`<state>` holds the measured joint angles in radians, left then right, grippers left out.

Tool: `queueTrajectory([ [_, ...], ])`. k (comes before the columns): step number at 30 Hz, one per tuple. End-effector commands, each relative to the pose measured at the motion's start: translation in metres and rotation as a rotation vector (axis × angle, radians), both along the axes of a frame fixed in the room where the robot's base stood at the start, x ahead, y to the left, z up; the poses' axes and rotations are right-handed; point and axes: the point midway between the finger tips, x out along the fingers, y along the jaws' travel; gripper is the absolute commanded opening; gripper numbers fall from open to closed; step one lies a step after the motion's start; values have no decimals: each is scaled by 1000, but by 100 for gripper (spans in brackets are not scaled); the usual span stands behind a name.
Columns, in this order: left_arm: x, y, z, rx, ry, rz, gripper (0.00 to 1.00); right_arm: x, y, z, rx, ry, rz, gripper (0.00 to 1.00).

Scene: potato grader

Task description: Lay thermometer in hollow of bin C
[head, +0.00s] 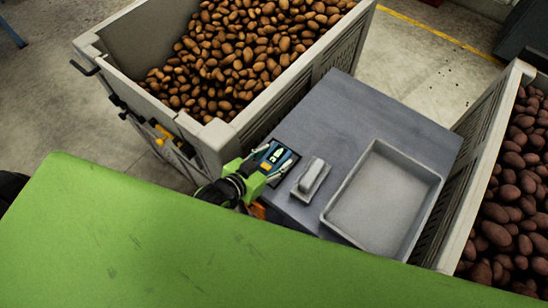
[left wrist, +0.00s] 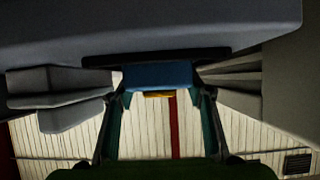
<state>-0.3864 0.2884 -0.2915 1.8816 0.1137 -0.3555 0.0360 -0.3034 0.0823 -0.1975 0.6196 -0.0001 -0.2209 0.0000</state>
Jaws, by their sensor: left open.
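A small blue device with a lit screen and yellow detail, which looks like the thermometer (head: 271,155), is on a dark square pad (head: 286,165) at the left edge of the grey table. My left gripper (head: 265,167) is open around it. In the left wrist view the blue thermometer (left wrist: 157,75) shows between the two fingers of the left gripper (left wrist: 158,90); whether they touch it I cannot tell. A bin of brown potatoes (head: 325,65) stands at the back left, and a bin of dark reddish potatoes (head: 493,110) at the right. No letter C is readable. My right gripper is not in view.
On the grey table (head: 385,105) are a grey block-like item (head: 311,178) and a shallow empty grey tray (head: 436,206). The back of the table is clear. A scuffed green surface (head: 150,235) fills the foreground and hides part of my left arm.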

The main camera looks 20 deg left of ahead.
Motion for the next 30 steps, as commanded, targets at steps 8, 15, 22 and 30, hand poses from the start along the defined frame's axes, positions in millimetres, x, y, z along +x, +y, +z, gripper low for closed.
queueTrajectory([
  [8, 2, -1, -1, 0, 0, -1, 45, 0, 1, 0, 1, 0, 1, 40],
  [15, 2, -1, -1, 0, -1, 0, 14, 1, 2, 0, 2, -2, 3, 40],
  [22, 2, -1, 1, -1, -2, 0, 14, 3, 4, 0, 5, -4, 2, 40],
  [30, 3, -1, 26, -2, -5, 0, 14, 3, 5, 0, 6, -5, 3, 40],
])
